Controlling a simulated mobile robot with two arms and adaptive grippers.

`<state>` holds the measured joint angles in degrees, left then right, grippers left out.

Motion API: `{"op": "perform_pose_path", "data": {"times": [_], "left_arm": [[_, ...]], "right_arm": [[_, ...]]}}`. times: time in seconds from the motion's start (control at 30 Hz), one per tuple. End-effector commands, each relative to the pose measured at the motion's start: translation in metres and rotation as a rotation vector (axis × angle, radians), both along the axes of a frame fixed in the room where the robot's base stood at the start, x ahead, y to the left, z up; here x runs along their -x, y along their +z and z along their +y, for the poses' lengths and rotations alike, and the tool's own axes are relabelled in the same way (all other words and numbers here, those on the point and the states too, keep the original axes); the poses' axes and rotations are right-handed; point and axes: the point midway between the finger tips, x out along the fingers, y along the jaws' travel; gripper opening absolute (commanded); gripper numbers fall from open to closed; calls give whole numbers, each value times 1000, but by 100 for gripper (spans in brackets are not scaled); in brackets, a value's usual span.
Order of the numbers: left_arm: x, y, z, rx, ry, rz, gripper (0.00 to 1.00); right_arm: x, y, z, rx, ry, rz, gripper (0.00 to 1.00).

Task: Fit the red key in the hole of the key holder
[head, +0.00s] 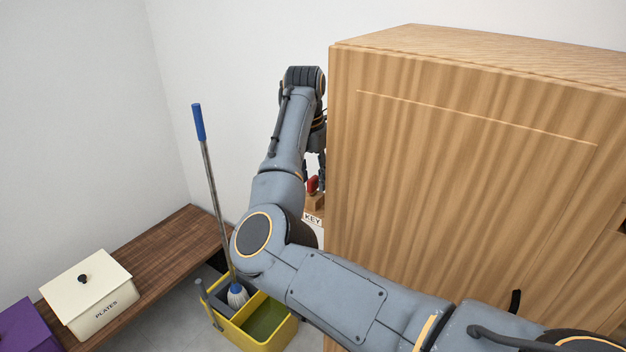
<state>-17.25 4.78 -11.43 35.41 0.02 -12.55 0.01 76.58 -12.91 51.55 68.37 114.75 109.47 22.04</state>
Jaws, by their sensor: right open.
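The red key (312,185) is a small red shape just left of the wooden cabinet's edge. It stands at the top of the small wooden key holder (314,202); I cannot tell whether it sits in the hole. A white label reading KEY (313,219) is below the holder. My right gripper (314,174) points down at the key, its dark fingers open and close around or beside it. My arm and the cabinet partly hide the gripper and the holder. My left gripper is not in view.
A large wooden cabinet (450,170) fills the right, close to my gripper. A yellow mop bucket (262,325) with a blue-handled mop (207,160) stands below my arm.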

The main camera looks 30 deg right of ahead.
Motion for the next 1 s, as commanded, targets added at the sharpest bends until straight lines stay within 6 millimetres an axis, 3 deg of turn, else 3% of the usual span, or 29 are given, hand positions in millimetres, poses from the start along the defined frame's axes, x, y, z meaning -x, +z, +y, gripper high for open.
{"op": "perform_pose_path", "data": {"times": [0.3,0.5,1.0], "left_arm": [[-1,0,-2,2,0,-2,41],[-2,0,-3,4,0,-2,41],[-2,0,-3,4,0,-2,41]], "right_arm": [[3,67,8,-1,1,-4,40],[4,97,12,-1,1,-3,40],[5,107,13,0,1,0,40]]}}
